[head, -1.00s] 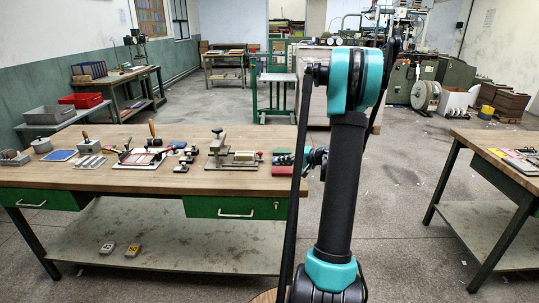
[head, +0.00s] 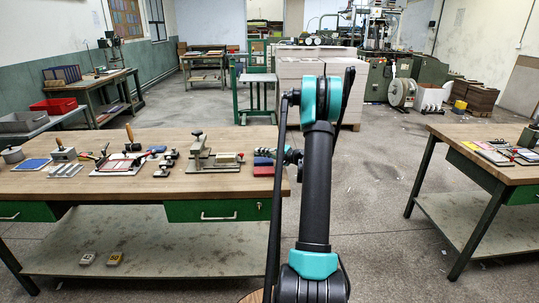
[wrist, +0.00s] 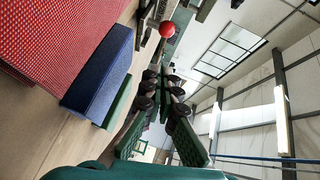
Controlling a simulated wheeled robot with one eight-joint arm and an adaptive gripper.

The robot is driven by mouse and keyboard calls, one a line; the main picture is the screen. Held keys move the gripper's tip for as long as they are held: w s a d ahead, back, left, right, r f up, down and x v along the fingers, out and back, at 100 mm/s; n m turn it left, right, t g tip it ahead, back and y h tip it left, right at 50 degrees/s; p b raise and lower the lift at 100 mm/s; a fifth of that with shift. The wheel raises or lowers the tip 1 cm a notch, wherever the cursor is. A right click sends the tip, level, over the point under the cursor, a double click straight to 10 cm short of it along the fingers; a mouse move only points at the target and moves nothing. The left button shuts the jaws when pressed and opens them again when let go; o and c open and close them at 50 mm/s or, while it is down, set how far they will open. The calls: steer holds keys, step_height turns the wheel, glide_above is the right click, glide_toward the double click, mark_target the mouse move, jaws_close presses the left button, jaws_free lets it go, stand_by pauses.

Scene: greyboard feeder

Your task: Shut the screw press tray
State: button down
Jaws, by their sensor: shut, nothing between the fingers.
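The screw press (head: 198,152) stands on the workbench in the head view, with a dark knob on top and a long grey base. A pale yellowish block (head: 226,159) lies at the right part of its base; I cannot tell how far the tray is open. My gripper (wrist: 163,100) is shut and empty in the wrist view, its green-padded fingers pointing past the blocks. In the head view my arm hides part of the gripper, near the bench's right end. A red ball (wrist: 167,29) shows beyond the fingers.
Several small tools crowd the workbench (head: 215,186) to the left. A second bench (head: 500,172) stands right, with open floor between.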

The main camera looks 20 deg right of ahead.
mark_target(224, 156)
steer(key=shift+w+a+f, duration=0.15)
steer(key=shift+a, duration=0.6)
steer(key=shift+w+a+f, duration=0.15)
steer(key=shift+w+a, duration=0.05)
steer(key=shift+a, duration=0.55)
steer(key=shift+w+a+f, duration=0.15)
steer(key=shift+a, duration=0.6)
steer(key=w+a, duration=0.1)
steer(key=a, duration=0.3)
steer(key=w+a, duration=0.1)
steer(key=a, duration=0.3)
steer(key=w+a, duration=0.1)
steer(key=a, duration=0.3)
steer(key=shift+w, duration=0.1)
steer(key=shift+r, duration=0.1)
